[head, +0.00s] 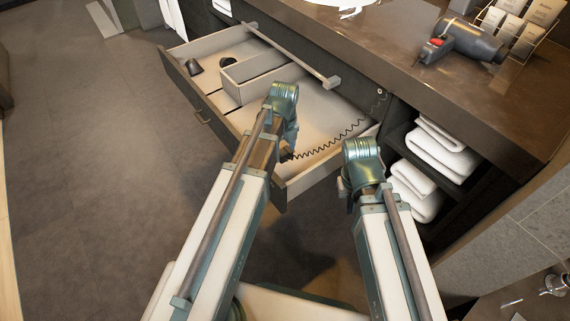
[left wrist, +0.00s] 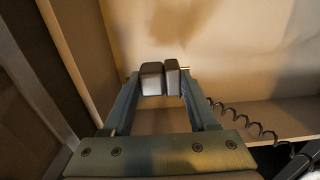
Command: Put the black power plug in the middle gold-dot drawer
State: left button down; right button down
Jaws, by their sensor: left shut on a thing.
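An open drawer (head: 262,168) stands out from the vanity, its inside split by pale dividers. I cannot make out a gold dot on it. My left gripper (head: 287,153) is low over the drawer's near right part. In the left wrist view its finger pads (left wrist: 165,78) are close together, shut on the black power plug, which is mostly hidden. A black coiled cord (head: 335,146) runs from beside that gripper to the vanity side; it also shows in the left wrist view (left wrist: 245,122).
A small dark cup (head: 194,67) and another dark item (head: 228,60) lie in the drawer's far-left part. A grey bar (head: 290,55) spans above its back. White towels (head: 440,152) fill shelves at right. A hair dryer (head: 464,43) lies on the counter. Floor at left is clear.

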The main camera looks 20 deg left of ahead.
aim_at(284, 159)
pick_arm(q)
jog(key=shift+f, duration=0.2)
notch_tip(284, 159, down, 4)
jog(key=b, duration=0.3)
jog(key=shift+r, duration=0.2)
jog(key=shift+f+b, duration=0.1)
jog(key=shift+b, duration=0.25)
jog(key=shift+f, duration=0.15)
jog(key=shift+c, duration=0.9)
grip_release()
jog(key=shift+r, duration=0.25)
